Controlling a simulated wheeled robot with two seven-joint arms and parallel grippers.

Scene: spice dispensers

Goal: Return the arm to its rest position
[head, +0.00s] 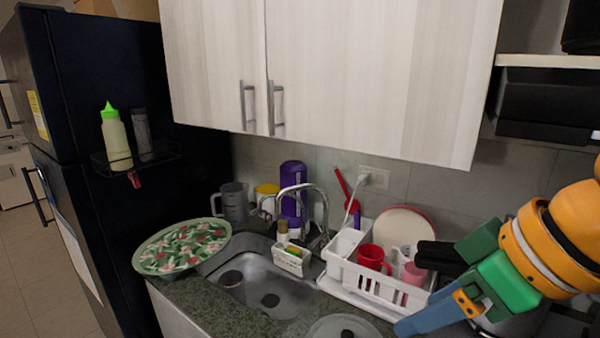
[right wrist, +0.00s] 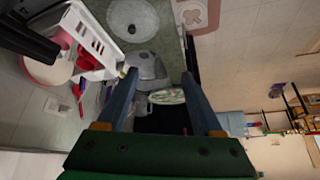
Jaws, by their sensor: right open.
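My right arm comes in from the right in the head view, with orange and green links. Its gripper (head: 428,317) has blue fingers, just in front of the white dish rack (head: 350,280) at the counter's right. In the right wrist view the two blue fingers (right wrist: 160,82) are spread wide, with nothing between them. In the head view the fingers overlap, so the gap does not show there. My left arm and gripper are not in view.
The rack holds a red mug (head: 371,257), a pink cup (head: 414,274) and a plate. A round lid (head: 343,329) lies in front. The sink (head: 262,290), a patterned dish (head: 181,247) and a dark fridge (head: 95,190) are leftward. Cabinets (head: 370,75) hang above.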

